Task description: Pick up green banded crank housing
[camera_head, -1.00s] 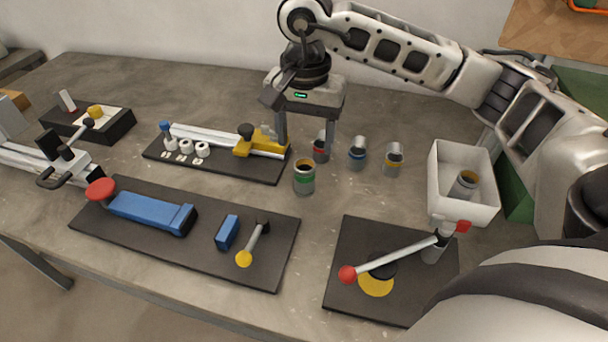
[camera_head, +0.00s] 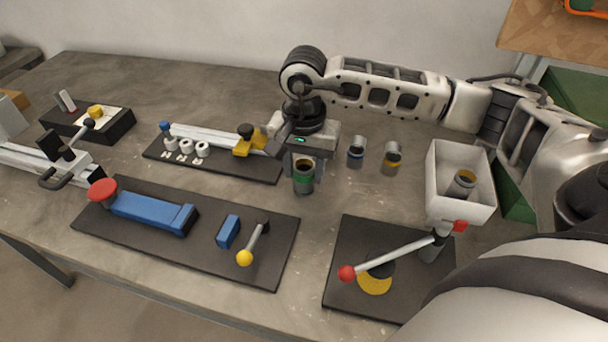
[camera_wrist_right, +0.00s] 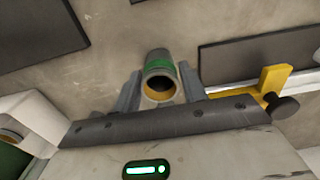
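The green banded crank housing (camera_head: 303,180) is a grey cylinder with a green band and a yellowish rim, standing upright on the table. My right gripper (camera_head: 303,172) is over it, pointing down, with a finger on each side. In the right wrist view the housing (camera_wrist_right: 158,68) lies between the two fingertips (camera_wrist_right: 160,88). The fingers look apart, with narrow gaps beside the housing, so the gripper is open. My left gripper is out of view.
A blue-banded housing (camera_head: 356,153) and a yellow-banded one (camera_head: 391,158) stand to the right. A white bin (camera_head: 461,207) holds another housing. A black board with a yellow clamp (camera_head: 250,143) is close on the left. A lever fixture (camera_head: 335,290) stands in front.

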